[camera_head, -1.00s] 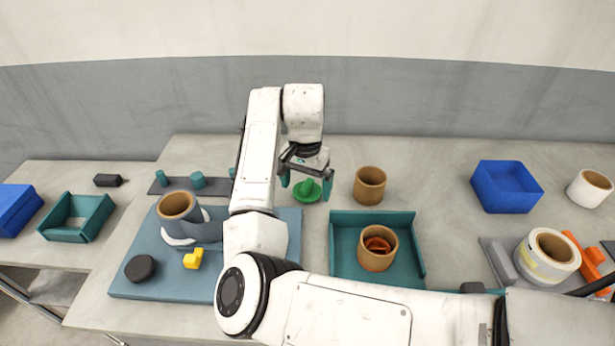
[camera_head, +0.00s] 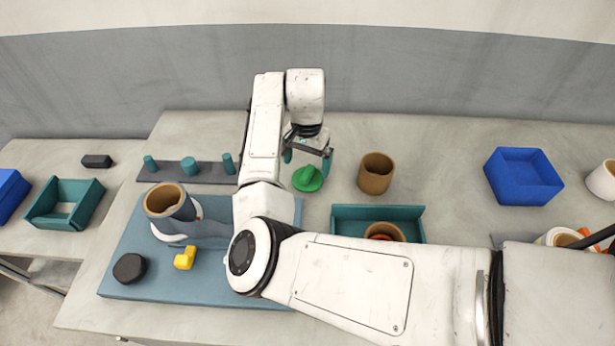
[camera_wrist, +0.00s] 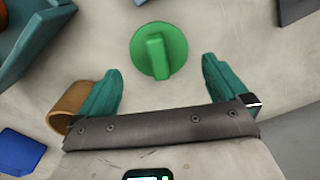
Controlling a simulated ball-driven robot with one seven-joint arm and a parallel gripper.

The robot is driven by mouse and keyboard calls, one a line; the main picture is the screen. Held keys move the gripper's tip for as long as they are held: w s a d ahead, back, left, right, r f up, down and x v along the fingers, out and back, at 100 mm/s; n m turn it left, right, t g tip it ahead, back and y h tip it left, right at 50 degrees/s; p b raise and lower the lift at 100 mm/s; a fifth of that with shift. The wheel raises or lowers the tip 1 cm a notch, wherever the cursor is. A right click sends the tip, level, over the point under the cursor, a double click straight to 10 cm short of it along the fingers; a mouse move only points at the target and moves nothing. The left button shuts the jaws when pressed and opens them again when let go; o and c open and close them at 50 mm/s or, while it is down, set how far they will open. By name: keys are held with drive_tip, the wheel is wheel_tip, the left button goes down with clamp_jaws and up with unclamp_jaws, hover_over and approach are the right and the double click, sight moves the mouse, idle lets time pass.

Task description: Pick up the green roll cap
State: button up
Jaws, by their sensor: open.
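The green roll cap (camera_head: 308,178) is a flat round disc with a raised grip bar on top. It lies on the grey table, right of the blue-grey board. In the wrist view the cap (camera_wrist: 158,50) is near the top centre, its bar running roughly along the view's height. My gripper (camera_head: 308,158) is above the table just behind the cap in the head view. Its two teal fingers are spread wide and empty in the wrist view (camera_wrist: 162,78), with the cap beyond the fingertips, roughly midway between them. The fingers do not touch the cap.
A brown cardboard roll (camera_head: 375,174) stands right of the cap. A teal tray (camera_head: 345,222) holding another roll sits in front. The blue-grey board (camera_head: 135,262) carries a roll, a yellow piece and a black disc. A blue box (camera_head: 523,176) stands far right.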

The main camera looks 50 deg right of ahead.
sight(307, 172)
wheel_tip(307, 172, down, 5)
drive_tip(key=shift+f+p, duration=0.1)
drive_tip(key=shift+p, duration=0.5)
drive_tip(key=c, duration=0.8)
